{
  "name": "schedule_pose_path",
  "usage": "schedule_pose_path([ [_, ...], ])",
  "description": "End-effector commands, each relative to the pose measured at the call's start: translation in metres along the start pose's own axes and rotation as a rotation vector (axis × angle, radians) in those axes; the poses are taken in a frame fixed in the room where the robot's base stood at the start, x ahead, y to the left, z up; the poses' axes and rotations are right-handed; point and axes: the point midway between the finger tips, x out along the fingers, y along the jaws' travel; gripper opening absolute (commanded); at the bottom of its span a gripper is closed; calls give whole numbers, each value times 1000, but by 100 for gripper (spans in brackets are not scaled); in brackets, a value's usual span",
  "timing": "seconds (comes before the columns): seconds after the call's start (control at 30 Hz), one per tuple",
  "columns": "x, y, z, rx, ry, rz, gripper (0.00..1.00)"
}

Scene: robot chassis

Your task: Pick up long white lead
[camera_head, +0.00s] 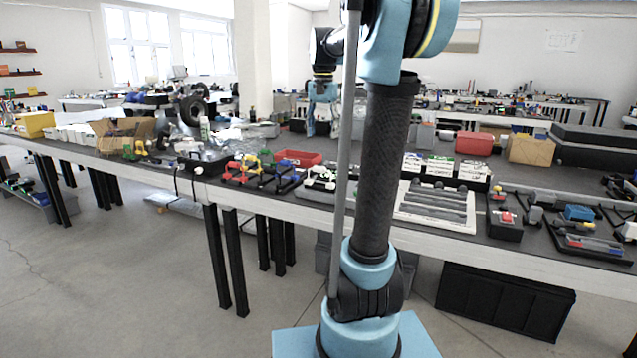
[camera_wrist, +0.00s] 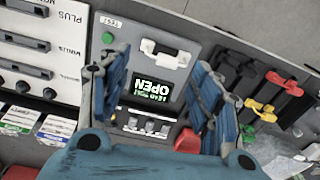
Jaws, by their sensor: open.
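I cannot pick out a long white lead with certainty in either view. In the wrist view a white bracket-shaped piece (camera_wrist: 165,54) lies on a grey tester box (camera_wrist: 128,35) with a green button and a small screen reading OPEN, upside down. My gripper (camera_wrist: 156,65) is open above this box, its blue fingers to the left and right of the white piece. In the head view my gripper (camera_head: 323,97) hangs over the bench, small and partly dark; my own arm hides part of the bench.
Yellow, red and black clip-like pieces (camera_wrist: 265,108) lie right of the tester box. A white panel (camera_wrist: 62,22) marked PLUS with dark bars stands left. The long bench (camera_head: 270,205) also carries a red tray (camera_head: 298,158) and a slotted white panel (camera_head: 437,207).

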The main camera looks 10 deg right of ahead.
Motion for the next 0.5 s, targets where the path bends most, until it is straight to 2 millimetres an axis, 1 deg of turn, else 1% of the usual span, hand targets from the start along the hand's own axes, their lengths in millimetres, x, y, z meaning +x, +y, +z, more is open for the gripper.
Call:
schedule_pose_path([
  [0.03, -6, -7, -12, 20, -5, 3, 58],
  [0.1, -12, -14, -25, 45, -12, 7, 58],
  [0.2, -18, -22, -37, 70, -19, 11, 58],
  [0.3, -20, -26, -44, 85, -22, 14, 58],
  [0.37, -19, -27, -46, 90, -23, 14, 58],
  [0.47, -10, -27, -47, 92, -24, 15, 58],
  [0.5, -4, -27, -47, 92, -24, 15, 58],
])
